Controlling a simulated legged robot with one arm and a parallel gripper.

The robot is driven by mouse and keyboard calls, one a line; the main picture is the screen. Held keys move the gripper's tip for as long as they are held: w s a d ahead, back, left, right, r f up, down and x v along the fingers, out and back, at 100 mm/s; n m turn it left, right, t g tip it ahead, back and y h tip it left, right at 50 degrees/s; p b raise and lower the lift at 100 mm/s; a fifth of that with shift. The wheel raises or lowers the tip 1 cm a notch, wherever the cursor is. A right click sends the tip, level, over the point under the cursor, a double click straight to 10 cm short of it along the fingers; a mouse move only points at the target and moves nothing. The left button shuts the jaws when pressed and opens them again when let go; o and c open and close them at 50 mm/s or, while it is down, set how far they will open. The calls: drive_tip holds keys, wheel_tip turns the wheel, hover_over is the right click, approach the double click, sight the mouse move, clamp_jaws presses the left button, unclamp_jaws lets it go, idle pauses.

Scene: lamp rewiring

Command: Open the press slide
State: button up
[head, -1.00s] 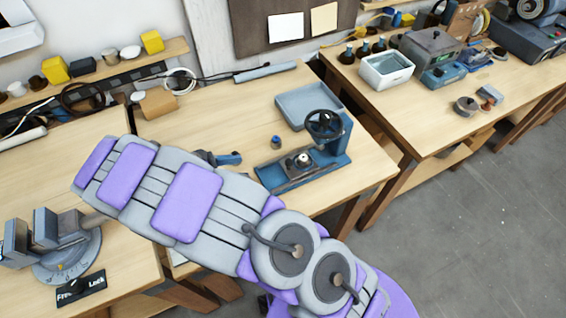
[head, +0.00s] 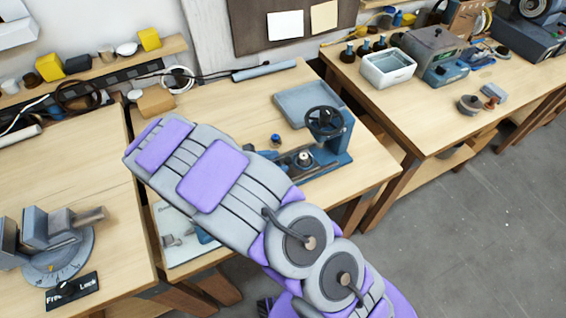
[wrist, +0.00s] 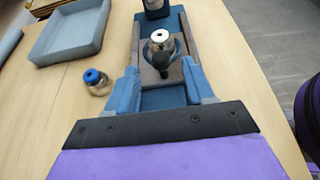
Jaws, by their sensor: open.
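The blue press (head: 338,155) stands on the middle bench, with a dark handwheel (head: 325,121) on its upright. In the wrist view its slide (wrist: 181,68) is a grey-brown plate on the blue base. It carries a round metal piece (wrist: 160,37) and a black knob (wrist: 163,69) at its near side. My gripper (wrist: 159,68) is open, its blue fingers spread left and right of the black knob. I cannot tell whether they touch the slide. In the head view my arm hides most of the gripper.
A small blue-topped jar (wrist: 96,80) stands left of the gripper; a grey-blue tray (wrist: 70,38) lies behind it. A vise on a round base (head: 58,255) is on the left bench. The right bench (head: 425,125) holds a white bin (head: 388,70).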

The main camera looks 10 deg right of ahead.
drive_tip(key=shift+b+x, duration=0.3)
drive_tip(key=shift+x, duration=1.4)
drive_tip(key=shift+c, duration=0.5)
drive_tip(key=shift+r, duration=0.1)
clamp_jaws()
